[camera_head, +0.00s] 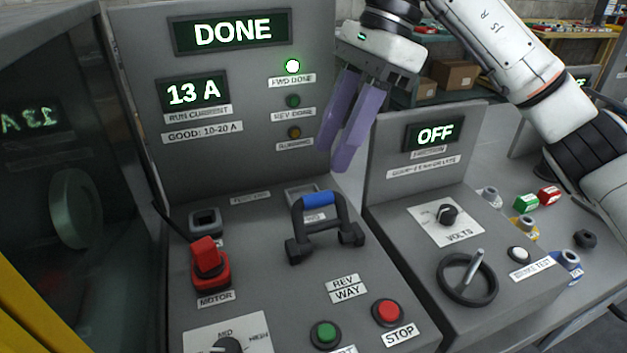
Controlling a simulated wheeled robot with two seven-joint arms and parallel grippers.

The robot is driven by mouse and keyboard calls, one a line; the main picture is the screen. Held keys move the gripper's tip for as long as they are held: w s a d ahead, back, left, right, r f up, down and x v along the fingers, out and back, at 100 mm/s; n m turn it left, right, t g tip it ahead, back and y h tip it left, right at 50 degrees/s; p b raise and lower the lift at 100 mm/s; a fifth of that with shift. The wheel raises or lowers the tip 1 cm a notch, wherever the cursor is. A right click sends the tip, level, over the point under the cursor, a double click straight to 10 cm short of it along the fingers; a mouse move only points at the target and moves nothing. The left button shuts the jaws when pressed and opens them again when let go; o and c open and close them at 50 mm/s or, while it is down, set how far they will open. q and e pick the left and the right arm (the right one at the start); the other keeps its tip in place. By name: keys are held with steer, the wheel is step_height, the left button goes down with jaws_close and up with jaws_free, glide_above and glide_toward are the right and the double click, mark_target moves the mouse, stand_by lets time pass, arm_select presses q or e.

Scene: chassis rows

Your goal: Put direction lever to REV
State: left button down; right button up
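The direction lever is a black U-shaped handle with a blue grip (318,202) on the sloped grey panel. It stands raised on its two pivots, with the REV WAY label (345,289) in front of it. A label behind the handle is mostly hidden by it. My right gripper (336,158) has two purple fingers pointing down. It is above and behind the grip, in front of the upright panel, apart from the lever. The fingers show a gap with nothing between them. My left gripper is not in view.
The display (232,31) reads DONE and the FWD DONE lamp (293,66) is lit. A red MOTOR switch (206,264) is left of the lever. Green (323,334) and red STOP (388,312) buttons are in front. A second console with a handwheel (467,278) stands right.

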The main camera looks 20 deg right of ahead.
mark_target(312, 195)
steer(key=x, duration=0.7)
steer(key=shift+a+f, duration=0.25)
steer(key=shift+f, duration=0.1)
jaws_close()
